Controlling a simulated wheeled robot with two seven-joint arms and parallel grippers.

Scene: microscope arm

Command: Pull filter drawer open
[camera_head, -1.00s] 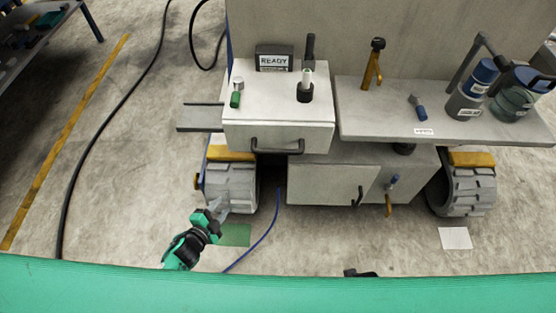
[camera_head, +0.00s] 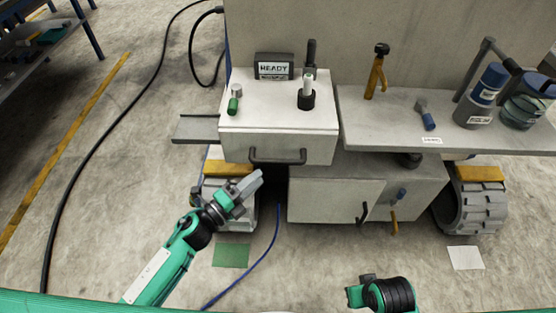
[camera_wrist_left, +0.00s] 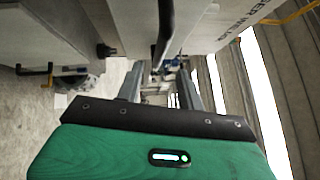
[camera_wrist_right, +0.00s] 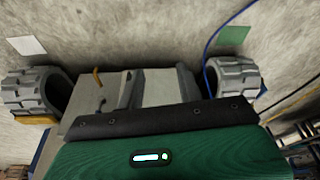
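The filter drawer (camera_head: 270,146) is the pale box front under the white top, with a dark bar handle (camera_head: 278,160) along its lower front. It looks shut. My left gripper (camera_head: 256,181) is just below and left of the handle, pointing up and right. In the left wrist view its two fingers (camera_wrist_left: 160,80) are spread, and the dark handle bar (camera_wrist_left: 164,35) shows ahead, roughly in line with the gap; no contact is visible. My right gripper (camera_head: 366,281) is low in the head view, far from the drawer; its fingers (camera_wrist_right: 160,82) look apart and empty in its wrist view.
A lower cabinet (camera_head: 335,200) with a dark door handle stands right of and below the drawer. A side shelf (camera_head: 390,120) holds bottles and tools. A READY display (camera_head: 274,67) stands above the drawer. Grey wheels (camera_head: 478,205) flank the base. A blue cable (camera_head: 262,258) crosses the floor.

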